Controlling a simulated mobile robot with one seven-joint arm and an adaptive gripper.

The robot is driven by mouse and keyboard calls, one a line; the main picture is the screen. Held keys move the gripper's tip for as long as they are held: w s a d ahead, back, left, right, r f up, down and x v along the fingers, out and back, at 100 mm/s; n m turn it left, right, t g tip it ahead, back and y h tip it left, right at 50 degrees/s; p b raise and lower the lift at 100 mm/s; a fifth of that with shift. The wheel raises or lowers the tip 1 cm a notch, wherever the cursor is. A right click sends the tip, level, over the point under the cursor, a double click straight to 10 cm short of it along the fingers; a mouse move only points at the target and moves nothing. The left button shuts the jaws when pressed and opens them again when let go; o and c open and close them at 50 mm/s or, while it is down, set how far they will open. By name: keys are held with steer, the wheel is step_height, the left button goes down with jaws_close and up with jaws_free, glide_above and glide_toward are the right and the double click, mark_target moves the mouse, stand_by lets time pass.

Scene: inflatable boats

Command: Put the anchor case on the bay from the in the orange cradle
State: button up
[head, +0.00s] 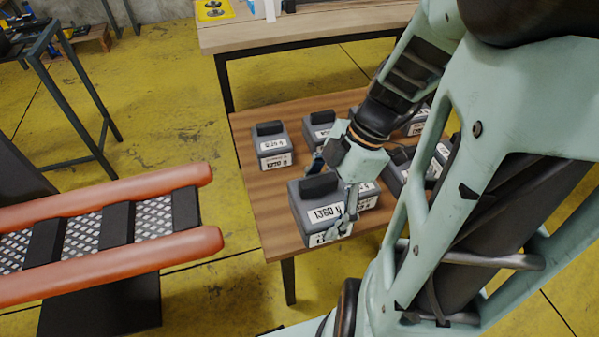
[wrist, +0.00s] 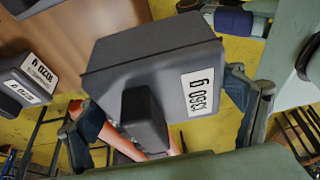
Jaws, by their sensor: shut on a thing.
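My gripper (head: 343,195) is shut on a dark grey case (head: 305,208) with a black block-shaped handle and white labels. The held case is at the near side of the wooden table in the head view, and looks raised, though its underside is hidden.
Several similar grey cases stand on the wooden table (head: 258,205), including one at its left (head: 272,150) and one at the back (head: 318,130). A second table (head: 300,28) stands behind. A gap of yellow floor (head: 222,225) separates cradle and table.

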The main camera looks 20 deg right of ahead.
mark_target(330, 205)
steer(key=shift+s+d+r+p, duration=0.15)
steer(key=shift+s+r, duration=0.2)
steer(key=shift+s, duration=0.25)
steer(key=shift+s+d+r+p, duration=0.15)
steer(key=shift+s+r, duration=0.2)
steer(key=shift+s, duration=0.2)
steer(key=shift+d+r+m+p, duration=0.15)
steer(key=shift+r+m+p, duration=0.3)
steer(key=shift+p, duration=0.1)
steer(key=w+a+r+m+t+h+p, duration=0.2)
steer(key=w+r+m+p, duration=0.6)
steer(key=w, duration=0.1)
steer(key=w+a+r+m+t+h+p, duration=0.1)
steer(key=w+r+m+t+h+p, duration=0.1)
steer(key=w+r+m+p, duration=0.6)
steer(key=shift+w+a+r+m+t+p, duration=0.35)
steer(key=shift+w+m+p, duration=0.4)
steer(key=shift+w, duration=0.5)
steer(key=shift+a, duration=0.15)
